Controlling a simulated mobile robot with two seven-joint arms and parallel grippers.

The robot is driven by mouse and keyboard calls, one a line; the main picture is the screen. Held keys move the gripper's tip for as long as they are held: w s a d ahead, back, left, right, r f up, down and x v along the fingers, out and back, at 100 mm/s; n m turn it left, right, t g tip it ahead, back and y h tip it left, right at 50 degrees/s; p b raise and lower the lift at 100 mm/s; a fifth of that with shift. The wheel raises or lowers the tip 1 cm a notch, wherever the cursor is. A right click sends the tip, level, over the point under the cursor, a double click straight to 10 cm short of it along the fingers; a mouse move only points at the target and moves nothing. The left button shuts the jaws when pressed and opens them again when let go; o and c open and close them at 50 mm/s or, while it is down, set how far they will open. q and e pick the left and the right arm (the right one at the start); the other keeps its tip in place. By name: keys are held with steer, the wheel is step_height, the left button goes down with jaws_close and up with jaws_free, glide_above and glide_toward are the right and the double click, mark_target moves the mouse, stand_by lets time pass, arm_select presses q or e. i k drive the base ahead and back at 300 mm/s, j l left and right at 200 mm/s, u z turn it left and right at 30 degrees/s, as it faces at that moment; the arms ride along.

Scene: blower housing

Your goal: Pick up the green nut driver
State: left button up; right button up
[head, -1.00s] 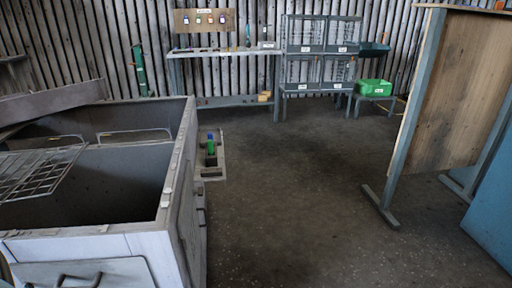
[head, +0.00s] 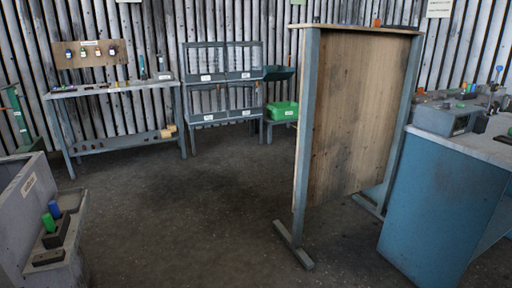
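A green upright handle (head: 48,223) stands in a dark holder (head: 56,236) on a small side shelf (head: 70,203) of the grey bin at the lower left. A blue handle (head: 54,208) stands right beside it. The green handle may be the nut driver, but it is too small to be sure. Small green pieces (head: 465,87) also show on the blue workbench at the right, too small to identify. Neither of my grippers is in view.
A wooden panel on a metal stand (head: 355,120) stands right of centre. The floor in the middle is clear.

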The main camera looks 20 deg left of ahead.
mark_target(47, 219)
steer(key=i+j+u, duration=0.1)
steer(key=i+u, duration=0.55)
steer(key=u, duration=0.3)
steer(key=i+l+u, duration=0.2)
steer(key=u, duration=0.25)
steer(key=i, duration=0.15)
